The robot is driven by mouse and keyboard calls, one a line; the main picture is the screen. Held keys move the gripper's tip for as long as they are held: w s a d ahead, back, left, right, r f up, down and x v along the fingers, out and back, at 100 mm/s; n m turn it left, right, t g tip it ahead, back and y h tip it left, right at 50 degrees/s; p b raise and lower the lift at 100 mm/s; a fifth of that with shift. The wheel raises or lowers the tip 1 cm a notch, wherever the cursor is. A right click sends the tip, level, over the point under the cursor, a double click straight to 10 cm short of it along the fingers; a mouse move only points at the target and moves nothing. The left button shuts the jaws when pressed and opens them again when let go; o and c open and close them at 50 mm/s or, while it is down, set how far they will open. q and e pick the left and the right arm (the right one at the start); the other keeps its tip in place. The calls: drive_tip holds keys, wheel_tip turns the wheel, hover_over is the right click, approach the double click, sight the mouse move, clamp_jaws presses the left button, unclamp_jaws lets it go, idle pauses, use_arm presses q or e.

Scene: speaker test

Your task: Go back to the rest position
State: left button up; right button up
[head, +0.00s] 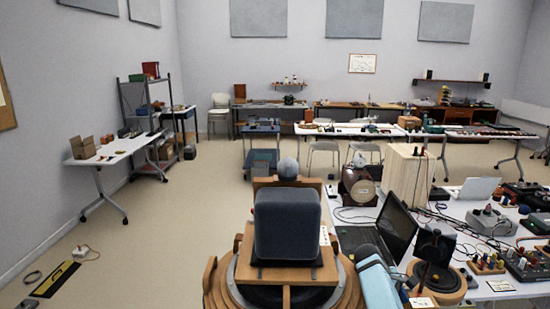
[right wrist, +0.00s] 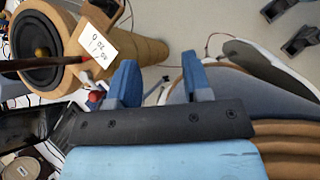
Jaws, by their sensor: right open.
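The right gripper's two blue fingers (right wrist: 157,84) stand apart in the right wrist view, with nothing between them. A round wooden speaker (right wrist: 45,48) with a black cone is at the upper left of that view, apart from the fingers. A white card (right wrist: 92,44) is beside the speaker. In the head view, my light blue right arm part (head: 376,287) is at the bottom, left of a wood-cased speaker (head: 436,277); its fingers cannot be made out there. My left gripper is in neither view.
A black laptop (head: 391,229) stands open on the white table at right, near my right arm. The table holds a wooden box (head: 408,172) and several electronic devices.

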drive_tip(key=s+f+m+t+y, duration=0.2)
drive_tip(key=s+f+t, duration=0.6)
drive_tip(key=s+f, duration=0.8)
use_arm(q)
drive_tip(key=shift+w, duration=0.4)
use_arm(e)
drive_tip(key=s+a+r+m+t+y, duration=0.2)
drive_tip(key=s+a+t+y, duration=0.1)
drive_tip(key=s+a, duration=0.4)
drive_tip(key=s+a+r+m+t+y, duration=0.2)
drive_tip(key=s+a, duration=0.5)
drive_tip(key=s, duration=0.5)
drive_tip(key=m+t+y, duration=0.1)
drive_tip(key=y, duration=0.1)
drive_tip(key=shift+s+a+r+t+y, duration=0.2)
drive_tip(key=shift+s+t+y, duration=0.1)
drive_tip(key=shift+s+y, duration=0.1)
drive_tip(key=shift+d, duration=0.15)
